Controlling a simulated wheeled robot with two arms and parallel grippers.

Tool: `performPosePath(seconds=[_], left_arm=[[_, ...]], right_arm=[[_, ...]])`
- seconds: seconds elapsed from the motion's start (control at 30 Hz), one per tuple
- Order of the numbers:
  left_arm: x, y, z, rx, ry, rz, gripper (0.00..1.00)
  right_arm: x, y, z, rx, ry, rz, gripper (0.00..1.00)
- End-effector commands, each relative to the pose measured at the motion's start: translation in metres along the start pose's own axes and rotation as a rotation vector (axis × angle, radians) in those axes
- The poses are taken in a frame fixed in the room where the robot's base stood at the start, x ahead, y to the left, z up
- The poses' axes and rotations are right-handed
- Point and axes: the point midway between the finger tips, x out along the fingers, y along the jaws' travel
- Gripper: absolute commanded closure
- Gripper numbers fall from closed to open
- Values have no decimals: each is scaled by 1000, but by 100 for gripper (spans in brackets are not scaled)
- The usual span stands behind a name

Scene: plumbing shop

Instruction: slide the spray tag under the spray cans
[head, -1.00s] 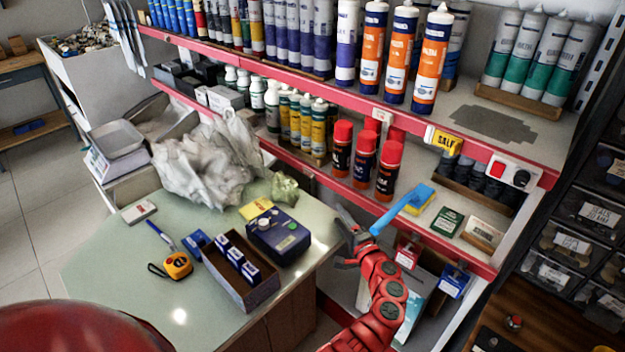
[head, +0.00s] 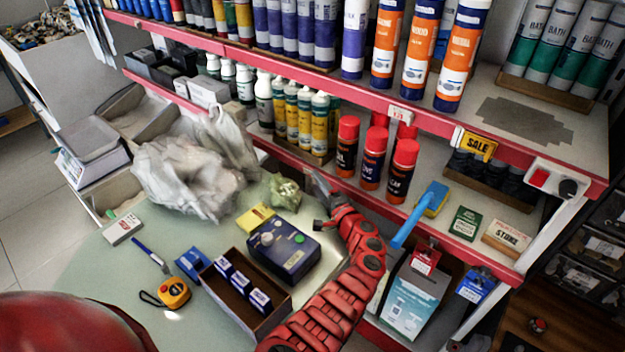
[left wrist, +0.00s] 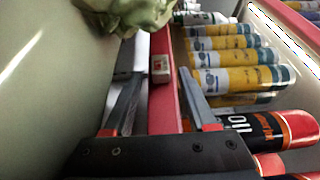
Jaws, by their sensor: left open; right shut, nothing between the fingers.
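Red-capped spray cans (head: 372,160) stand upright on the lower shelf; dark cans with red caps also show at the right of the left wrist view (left wrist: 268,130). A small pale tag with a red mark (left wrist: 160,68), apparently the spray tag, sits on the red shelf rail (left wrist: 166,108). In the left wrist view it lies between the spread fingertips of my left gripper (left wrist: 161,76), left of the cans, beside the yellow-labelled bottles. In the head view my left gripper (head: 319,203) is at the rail, left of the cans, and hides the tag. My right gripper is out of view.
Yellow-labelled bottles (head: 305,118) stand left of the cans. A blue-handled tool (head: 408,224) sticks out over the rail on the right. A dark blue box (head: 285,250), an open carton (head: 232,295) and crumpled plastic bags (head: 185,178) crowd the counter near my arm.

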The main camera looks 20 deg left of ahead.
Motion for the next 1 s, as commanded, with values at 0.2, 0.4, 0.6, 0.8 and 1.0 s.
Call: performPosePath(seconds=[0.2, 0.4, 0.6, 0.8, 1.0], left_arm=[[0, 0, 0, 1, 1, 0, 43], [0, 0, 0, 1, 1, 0, 68], [0, 0, 0, 1, 1, 0, 100], [0, 0, 0, 0, 1, 0, 100], [0, 0, 0, 1, 1, 0, 100]], right_arm=[[0, 0, 0, 0, 0, 0, 100], [0, 0, 0, 0, 0, 0, 100], [0, 0, 0, 0, 0, 0, 100], [0, 0, 0, 0, 0, 0, 100], [0, 0, 0, 0, 0, 0, 100]])
